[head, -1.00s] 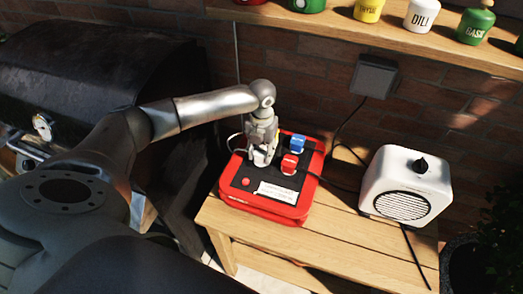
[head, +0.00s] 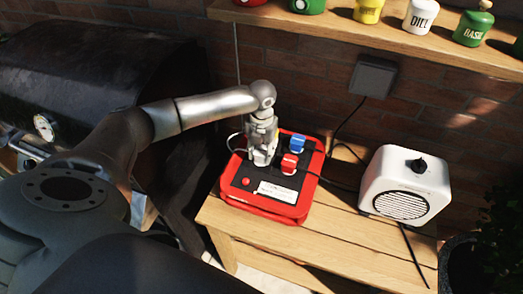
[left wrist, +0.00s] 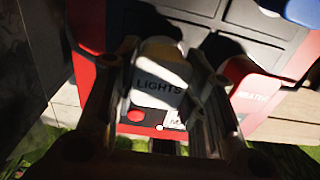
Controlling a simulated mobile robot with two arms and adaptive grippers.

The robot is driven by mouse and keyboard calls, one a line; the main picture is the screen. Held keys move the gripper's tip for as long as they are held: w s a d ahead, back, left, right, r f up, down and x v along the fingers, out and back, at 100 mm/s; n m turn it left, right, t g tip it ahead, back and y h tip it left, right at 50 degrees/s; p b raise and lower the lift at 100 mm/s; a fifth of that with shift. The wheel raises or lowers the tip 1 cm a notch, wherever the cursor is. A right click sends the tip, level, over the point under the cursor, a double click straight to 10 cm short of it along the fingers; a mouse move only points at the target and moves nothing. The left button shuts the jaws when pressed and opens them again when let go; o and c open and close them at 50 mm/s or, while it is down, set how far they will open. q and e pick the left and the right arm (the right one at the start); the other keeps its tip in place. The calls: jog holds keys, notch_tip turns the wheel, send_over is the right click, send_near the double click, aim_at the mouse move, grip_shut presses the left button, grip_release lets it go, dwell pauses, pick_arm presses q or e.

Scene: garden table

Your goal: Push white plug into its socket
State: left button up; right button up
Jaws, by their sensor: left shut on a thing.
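The white plug (left wrist: 160,75), marked LIGHTS, sits between the fingers of my left gripper (head: 262,160), which is shut on it. The gripper also shows in the left wrist view (left wrist: 160,100). It stands low over the left part of the black panel on the red power box (head: 259,213). The fingers hide most of the plug in the head view. Its lower end and its socket are hidden, so I cannot tell how deep it sits. A red plug (head: 289,163) and a blue plug (head: 298,144) stand on the panel to the right.
The box rests on a wooden table (head: 330,262). A white heater (head: 408,185) stands to the right, with dark cables near it. A shelf with spice pots (head: 420,16) runs above along the brick wall. A black grill (head: 90,75) is at the left.

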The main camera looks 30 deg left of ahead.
pick_arm(q)
jog(key=shift+f, duration=0.6)
jog(key=o, duration=1)
jog(key=shift+o, duration=0.2)
notch_tip(320, 180, up, 12)
